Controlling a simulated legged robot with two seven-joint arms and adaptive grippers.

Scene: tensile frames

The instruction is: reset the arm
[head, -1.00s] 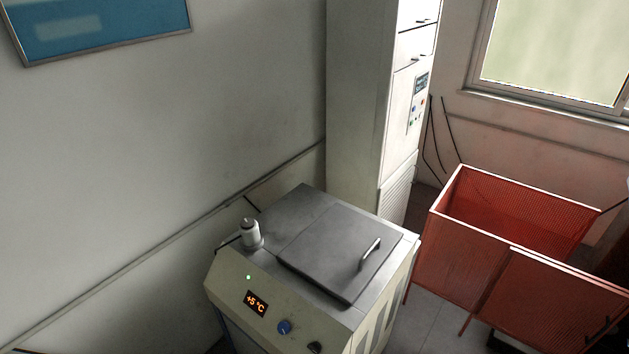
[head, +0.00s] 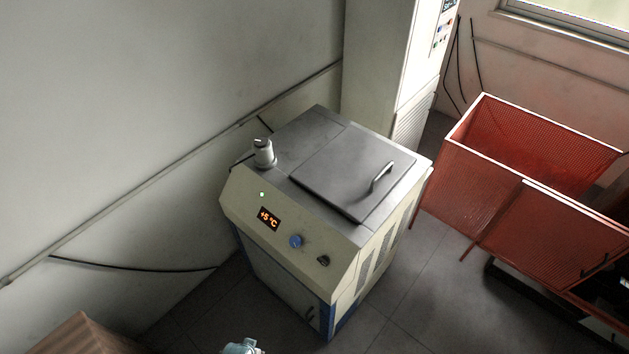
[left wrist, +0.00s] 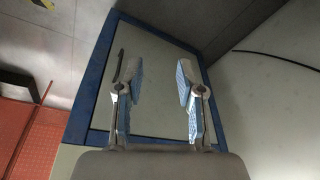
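My left gripper (left wrist: 159,85) shows in the left wrist view with its two blue-padded fingers apart and nothing between them. Behind the fingers is a pale panel with a blue frame (left wrist: 88,112) and a dark handle. In the head view, a small pale blue and grey piece (head: 243,346) at the bottom edge looks like part of my gripper; most of it is cut off. My right gripper is not seen in either view.
A cream chiller cabinet (head: 290,265) with a closed grey lid (head: 345,165) and a +5 °C display (head: 269,218) stands mid-view. A red mesh enclosure (head: 480,200) is at right, a tall white cabinet (head: 385,75) behind. A brown ribbed object (head: 85,335) sits at lower left. Floor shows between them.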

